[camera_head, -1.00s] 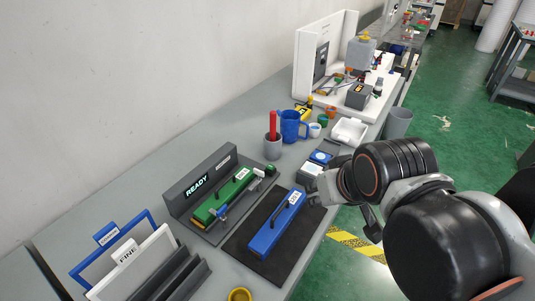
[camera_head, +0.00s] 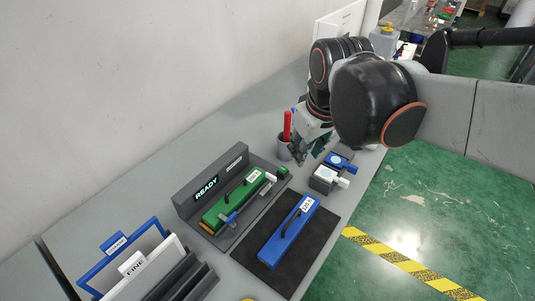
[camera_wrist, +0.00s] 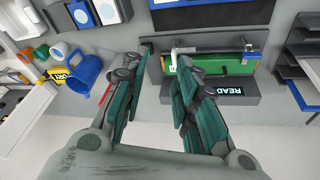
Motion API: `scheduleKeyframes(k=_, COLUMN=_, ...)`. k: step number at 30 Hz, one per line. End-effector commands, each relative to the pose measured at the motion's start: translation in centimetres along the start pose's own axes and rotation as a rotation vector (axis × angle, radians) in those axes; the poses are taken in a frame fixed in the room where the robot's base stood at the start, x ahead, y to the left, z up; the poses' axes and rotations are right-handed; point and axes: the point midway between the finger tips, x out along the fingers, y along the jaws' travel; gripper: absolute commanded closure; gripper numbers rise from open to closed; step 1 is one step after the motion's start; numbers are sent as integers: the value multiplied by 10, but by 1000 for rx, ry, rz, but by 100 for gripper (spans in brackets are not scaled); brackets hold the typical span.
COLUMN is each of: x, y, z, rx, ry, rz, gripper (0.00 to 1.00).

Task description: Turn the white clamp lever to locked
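The white clamp lever (camera_head: 271,177) is at the right end of the dark fixture (camera_head: 187,207), by the end of the green block (camera_head: 228,203). In the wrist view the white lever (camera_wrist: 184,50) lies beyond my right-hand finger. A blue clamp lever (camera_head: 231,217) is at the fixture's other end; it also shows in the wrist view (camera_wrist: 248,52). My gripper (camera_head: 308,148) is above the bench, up and right of the fixture in the head view. In the wrist view my gripper (camera_wrist: 157,92) has its fingers spread, with nothing between them and apart from the lever.
A blue block (camera_head: 286,235) lies on a black mat (camera_head: 320,232). The grey cup with a red item (camera_head: 284,146) is close to my gripper. Two small blocks with levers (camera_head: 323,177) stand right of the fixture. Framed panels (camera_head: 120,258) stand at lower left.

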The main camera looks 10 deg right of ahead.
Motion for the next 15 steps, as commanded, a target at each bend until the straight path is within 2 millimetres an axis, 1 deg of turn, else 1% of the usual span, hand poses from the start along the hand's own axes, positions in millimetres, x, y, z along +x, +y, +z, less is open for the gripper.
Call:
scheduleKeyframes(k=1, x=0, y=-1, z=-13, rx=-35, ry=-25, rz=-11, gripper=72)
scheduleKeyframes(k=5, x=9, y=-7, z=-36, rx=-129, ry=-93, rz=-43, gripper=72)
scheduleKeyframes(k=9, x=22, y=-14, z=-60, rx=-229, ry=-163, rz=-79, gripper=72)
scheduleKeyframes(k=15, x=40, y=-25, z=-83, rx=-338, ry=-239, rz=-123, gripper=72)
